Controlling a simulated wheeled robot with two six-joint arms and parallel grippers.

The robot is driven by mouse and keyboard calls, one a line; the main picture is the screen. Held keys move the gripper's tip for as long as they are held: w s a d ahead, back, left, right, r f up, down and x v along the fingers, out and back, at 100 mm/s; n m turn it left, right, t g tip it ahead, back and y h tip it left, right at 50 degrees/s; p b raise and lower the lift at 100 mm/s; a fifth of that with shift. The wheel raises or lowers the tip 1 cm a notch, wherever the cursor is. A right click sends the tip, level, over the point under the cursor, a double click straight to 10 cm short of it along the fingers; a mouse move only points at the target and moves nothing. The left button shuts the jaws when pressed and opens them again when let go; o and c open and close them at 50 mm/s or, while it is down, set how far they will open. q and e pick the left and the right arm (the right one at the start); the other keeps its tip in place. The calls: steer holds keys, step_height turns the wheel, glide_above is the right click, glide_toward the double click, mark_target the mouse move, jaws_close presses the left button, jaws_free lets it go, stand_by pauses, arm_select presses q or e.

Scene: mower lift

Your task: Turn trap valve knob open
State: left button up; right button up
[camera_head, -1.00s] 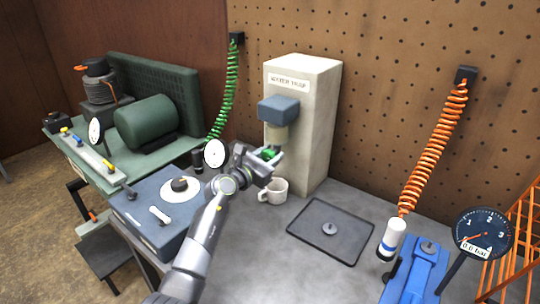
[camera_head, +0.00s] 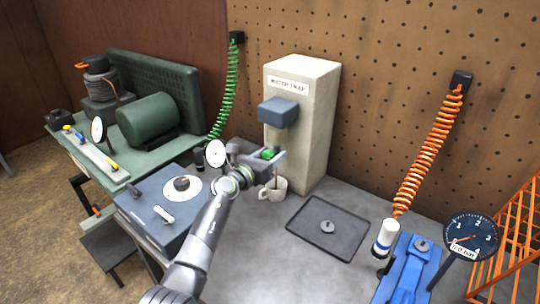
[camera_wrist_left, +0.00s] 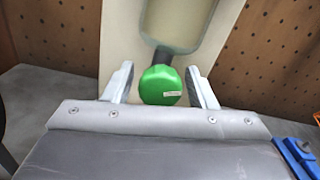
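The water trap (camera_head: 312,125) is a tall pale block standing at the back of the bench, with a blue-grey cap (camera_head: 278,112) on its front. Its green knob (camera_head: 268,154) sits low below the cap, and it fills the middle of the left wrist view (camera_wrist_left: 160,85). My left gripper (camera_head: 270,158) is at the knob with one finger on each side. In the wrist view the fingers are spread and small gaps show between them and the knob. My right gripper is not in view.
A white mug (camera_head: 275,188) stands just below my left gripper. A dark tray (camera_head: 318,240) with a small round part lies to the right. A blue box (camera_head: 160,215) with a dial is at the left. A blue tool (camera_head: 408,270) and a gauge (camera_head: 471,238) are at right.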

arm_select(q)
steer(key=shift+o, duration=0.3)
steer(key=p+v, duration=0.1)
steer(key=v, duration=1.6)
steer(key=shift+s, duration=0.2)
steer(key=shift+a, duration=0.1)
